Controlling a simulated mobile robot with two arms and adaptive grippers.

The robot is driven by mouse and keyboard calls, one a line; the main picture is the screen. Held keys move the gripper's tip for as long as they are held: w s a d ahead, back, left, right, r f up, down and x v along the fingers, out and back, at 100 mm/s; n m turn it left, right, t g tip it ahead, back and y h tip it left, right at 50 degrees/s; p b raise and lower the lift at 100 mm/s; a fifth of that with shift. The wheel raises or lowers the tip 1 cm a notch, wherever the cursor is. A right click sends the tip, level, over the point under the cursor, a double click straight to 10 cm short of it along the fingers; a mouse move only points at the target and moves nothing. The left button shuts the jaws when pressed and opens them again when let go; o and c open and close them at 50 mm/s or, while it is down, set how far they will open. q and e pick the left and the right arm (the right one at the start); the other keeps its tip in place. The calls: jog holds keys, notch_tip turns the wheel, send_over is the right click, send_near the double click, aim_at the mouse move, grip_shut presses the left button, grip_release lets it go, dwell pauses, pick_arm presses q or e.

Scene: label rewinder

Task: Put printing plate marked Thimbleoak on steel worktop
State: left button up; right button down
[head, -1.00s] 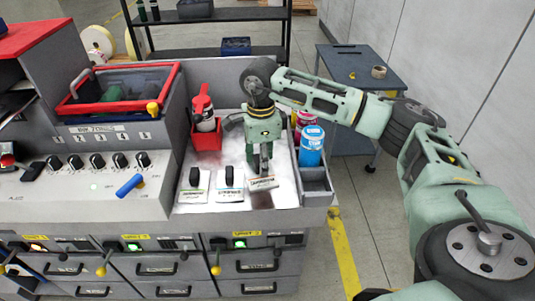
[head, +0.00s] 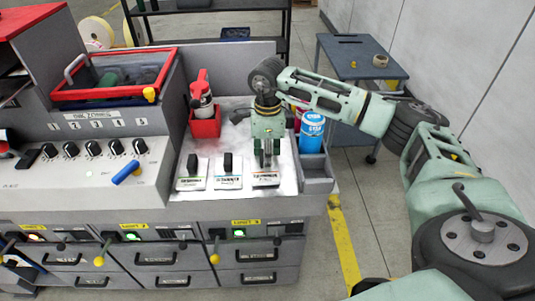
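Three printing plates with black upright handles stand in a row at the front of the pale, shiny steel worktop (head: 243,144): a left plate (head: 190,184), a middle plate (head: 228,182) and a right plate (head: 265,180). Their labels are too small to read surely, so I cannot tell which is Thimbleoak. My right gripper (head: 267,160) points down with its fingertips at the right plate's handle, which they largely hide. I cannot tell whether the fingers grip it or stand apart around it. The right plate looks level with the others. My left gripper is out of view.
A red holder (head: 206,124) with a red-capped bottle stands behind the plates. A blue can (head: 312,133) and a grey bin (head: 316,173) line the worktop's right edge. The machine's control panel (head: 85,165) is to the left. A blue-grey cart (head: 358,62) stands behind right.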

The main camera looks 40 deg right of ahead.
jog(key=shift+f+b, duration=0.25)
jog(key=shift+b, duration=0.05)
dwell(0.4)
jog(key=c, duration=1)
grip_release()
